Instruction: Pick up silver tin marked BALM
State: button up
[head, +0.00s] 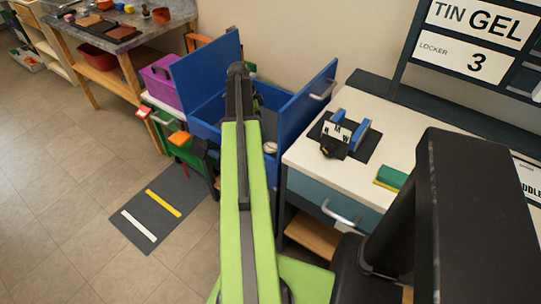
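No tin marked BALM can be made out. A small pale round object (270,148) shows inside the open blue chest (205,133), just right of my green arm. It is too small to read any marking or to tell if it is the tin. My arm reaches up the middle of the head view and crosses in front of the chest, hiding part of its inside. My gripper cannot be made out, so its state does not show.
The chest's doors (306,105) stand open on both sides. A white-topped bench (305,155) at right holds a black stand (345,135) and a green-yellow block (391,178). A sign (480,22) reads TIN GEL, LOCKER 3. A grey mat (160,208) lies on the floor at left.

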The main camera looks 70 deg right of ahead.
jog(key=b, duration=1.2)
send_near(270, 147)
jog(key=x, duration=0.5)
jog(key=shift+a+f, duration=0.2)
jog(key=shift+a, duration=0.05)
jog(key=shift+s+f, duration=0.1)
jog(key=shift+f, duration=0.1)
jog(key=shift+d+r, duration=0.1)
jog(key=b+x, duration=0.5)
jog(key=shift+d, duration=0.15)
jog(key=c, duration=1.6)
notch_tip(270, 147, up, 10)
jog(key=p, duration=1)
jog(key=shift+r+p, duration=0.1)
jog(key=shift+p, duration=0.2)
jog(key=shift+c, duration=0.2)
